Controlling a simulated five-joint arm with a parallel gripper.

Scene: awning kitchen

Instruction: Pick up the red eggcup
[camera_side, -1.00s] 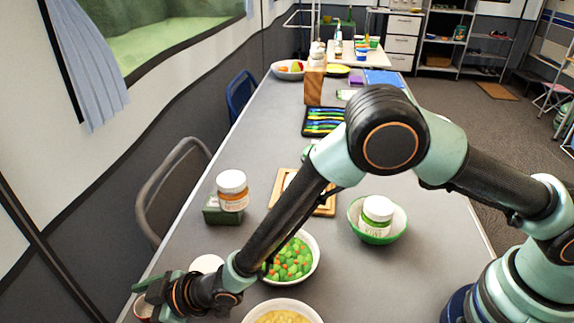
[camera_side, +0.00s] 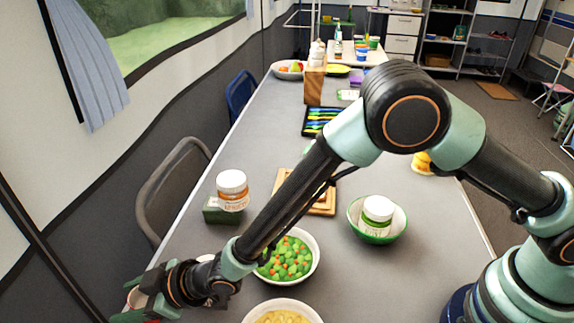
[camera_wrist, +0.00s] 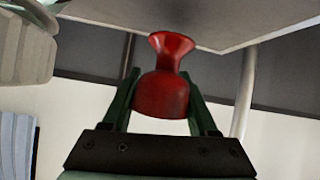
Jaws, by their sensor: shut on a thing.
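The red eggcup (camera_wrist: 162,90) is between the two green fingers of my gripper (camera_wrist: 160,85) in the wrist view. The fingers press on its sides, and its flared end points up in the picture, away from the palm. In the side view my gripper (camera_side: 138,302) is at the bottom left corner, at the near left edge of the table. There the eggcup is mostly hidden or cut off.
On the grey table (camera_side: 335,285) stand a bowl of peas and carrots (camera_side: 290,260), a bowl of yellow food (camera_side: 283,312), a green bowl with a jar (camera_side: 377,222), and a jar (camera_side: 232,190) on a green box. A wooden board (camera_side: 320,200) lies behind the arm.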

